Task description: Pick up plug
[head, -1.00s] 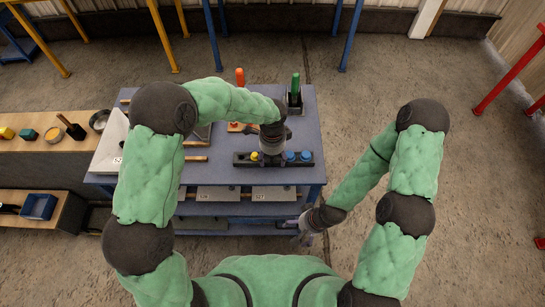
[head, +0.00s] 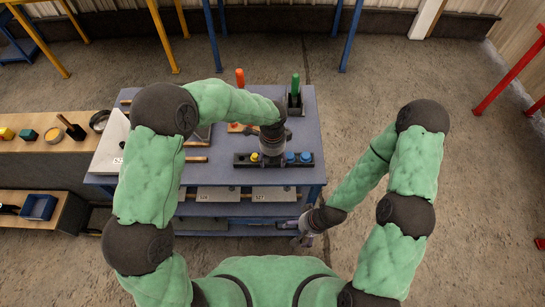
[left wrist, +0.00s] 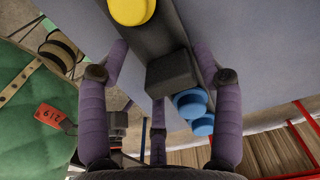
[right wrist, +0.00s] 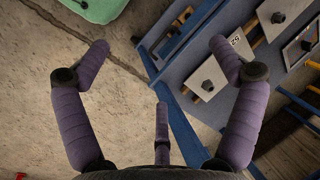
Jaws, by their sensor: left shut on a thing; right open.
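A dark grey, square-topped plug (left wrist: 172,75) sits between the fingers of my left gripper in the left wrist view, in line with the dark rack (left wrist: 158,30). My left gripper (left wrist: 162,60) is shut on this plug. In the head view my left gripper (head: 273,155) is over the rack (head: 242,160), and its wrist hides the plug. A yellow plug (head: 255,157) is to its left and blue plugs (head: 290,157) are to its right. I cannot tell whether the held plug is still seated. My right gripper (right wrist: 155,65) is open and empty, low in front of the bench.
The blue-grey bench top (head: 225,178) has free room in front of the rack. Behind it stand an orange-handled tool (head: 240,77) and a green-handled one (head: 295,83) in a dark holder. A wooden bench (head: 40,160) is at the left.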

